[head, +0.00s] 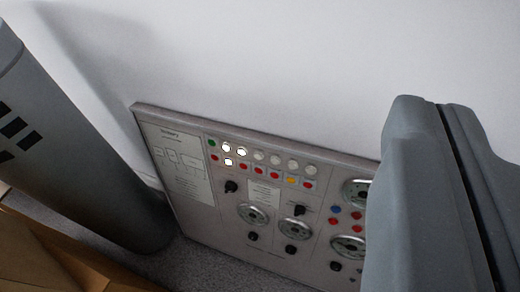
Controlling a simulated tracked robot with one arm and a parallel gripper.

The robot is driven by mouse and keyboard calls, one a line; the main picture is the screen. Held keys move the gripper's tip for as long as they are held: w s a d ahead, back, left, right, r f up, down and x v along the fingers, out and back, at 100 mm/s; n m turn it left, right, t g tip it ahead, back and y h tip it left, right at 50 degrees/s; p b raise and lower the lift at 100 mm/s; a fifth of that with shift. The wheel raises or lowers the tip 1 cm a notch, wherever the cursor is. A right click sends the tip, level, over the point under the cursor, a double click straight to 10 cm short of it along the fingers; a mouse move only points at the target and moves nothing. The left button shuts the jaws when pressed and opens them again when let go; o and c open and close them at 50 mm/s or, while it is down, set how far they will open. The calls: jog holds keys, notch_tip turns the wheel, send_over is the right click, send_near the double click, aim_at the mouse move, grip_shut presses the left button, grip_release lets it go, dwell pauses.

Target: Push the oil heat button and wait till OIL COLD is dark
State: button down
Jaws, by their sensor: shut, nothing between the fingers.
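The control panel (225,205) leans at a tilt against the white wall in the middle of the head view. Its upper part has a row of round lamps. Several lamps near the left end, such as one white lamp (242,152), are lit bright white; the lamps further right (275,160) are pale and dull. A green button (212,143) and a row of red buttons (245,167) sit among them. The labels are too small to read, so I cannot tell the oil heat button or OIL COLD. My gripper (432,102) is shut and empty, in front of the panel's right side, which it hides.
Dials (295,232) and black knobs (291,249) fill the panel's lower part. A grey rounded body (90,150) with dark slots stands left of the panel. A brown wooden surface (50,255) lies at lower left. The white wall (270,60) above is bare.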

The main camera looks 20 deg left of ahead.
aim_at(258, 157)
jog(key=w+a+f+n+y+p, duration=0.2)
jog(key=w+f+n, duration=0.6)
jog(key=w+f, duration=1.2)
jog(key=w+a+f+n+g+y+p, duration=0.1)
jog(key=a+f+n+y, duration=0.15)
jog(key=f, duration=0.35)
jog(key=w+a+f+n+y+p, duration=0.1)
jog(key=w+a+f+n+p, duration=0.1)
jog(key=a+f, duration=0.3)
jog(key=s+a+f+n+g+y, duration=0.1)
jog(key=s+a+f+n+y, duration=0.1)
jog(key=f, duration=0.5)
jog(key=s+a+f+n+g+y+p, duration=0.1)
jog(key=s+a+f+n+g+y, duration=0.1)
jog(key=s+a+f, duration=0.3)
notch_tip(258, 157, down, 3)
jog(key=shift+a+r+n+y, duration=0.15)
jog(key=shift+a+n+y, duration=0.2)
jog(key=shift+a+y, duration=0.6)
jog(key=shift+w+a, duration=0.1)
jog(key=shift+a, duration=0.05)
jog(key=w+f+p, duration=0.1)
jog(key=w+p, duration=0.2)
jog(key=w, duration=0.5)
jog(key=shift+w+f+p, duration=0.25)
jog(key=shift+f+p, duration=0.1)
jog(key=shift+p, duration=0.05)
